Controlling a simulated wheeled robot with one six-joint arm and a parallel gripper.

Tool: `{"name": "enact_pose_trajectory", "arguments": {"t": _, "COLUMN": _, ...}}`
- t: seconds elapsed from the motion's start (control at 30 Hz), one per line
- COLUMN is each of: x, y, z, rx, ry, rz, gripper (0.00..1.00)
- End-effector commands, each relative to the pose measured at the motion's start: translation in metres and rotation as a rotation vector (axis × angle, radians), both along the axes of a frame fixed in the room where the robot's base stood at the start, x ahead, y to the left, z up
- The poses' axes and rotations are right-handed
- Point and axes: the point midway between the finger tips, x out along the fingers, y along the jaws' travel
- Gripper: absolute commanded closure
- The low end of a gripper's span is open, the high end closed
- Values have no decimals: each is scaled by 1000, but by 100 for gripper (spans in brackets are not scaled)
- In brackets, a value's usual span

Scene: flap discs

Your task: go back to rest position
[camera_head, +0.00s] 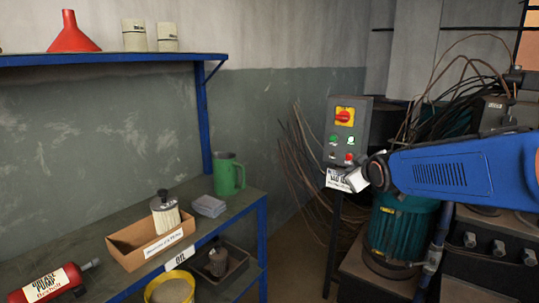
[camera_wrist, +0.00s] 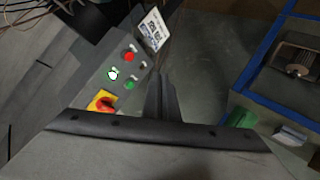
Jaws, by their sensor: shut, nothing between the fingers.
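My gripper (camera_wrist: 162,88) shows in the wrist view as two dark fingers pressed together, with nothing between them. In the head view my blue arm reaches in from the right, and its end is in front of the lower right part of a grey control box (camera_head: 348,125). The fingers cannot be made out there. The box carries a red knob on a yellow plate (camera_head: 345,116), a lit green button and a red button. In the wrist view the control box (camera_wrist: 100,75) lies left of my fingers, apart from them as far as I can tell.
A teal motor (camera_head: 398,228) and loose cables are at the right. Floor shows between bench and box.

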Motion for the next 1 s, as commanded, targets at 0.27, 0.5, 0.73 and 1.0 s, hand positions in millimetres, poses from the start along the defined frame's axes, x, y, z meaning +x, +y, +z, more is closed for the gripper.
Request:
{"name": "enact_pose_trajectory", "arguments": {"t": 0.27, "x": -118, "y": -19, "z": -36, "rx": 140, "ry": 225, "rz": -139, "gripper": 100}}
{"name": "enact_pose_trajectory", "arguments": {"t": 0.5, "x": -225, "y": -25, "z": -75, "rx": 256, "ry": 420, "rz": -266, "gripper": 100}}
{"name": "enact_pose_trajectory", "arguments": {"t": 0.73, "x": -323, "y": -25, "z": -114, "rx": 351, "ry": 596, "rz": -383, "gripper": 100}}
{"name": "enact_pose_trajectory", "arguments": {"t": 1.0, "x": -381, "y": -23, "z": -138, "rx": 401, "ry": 704, "rz": -456, "gripper": 100}}
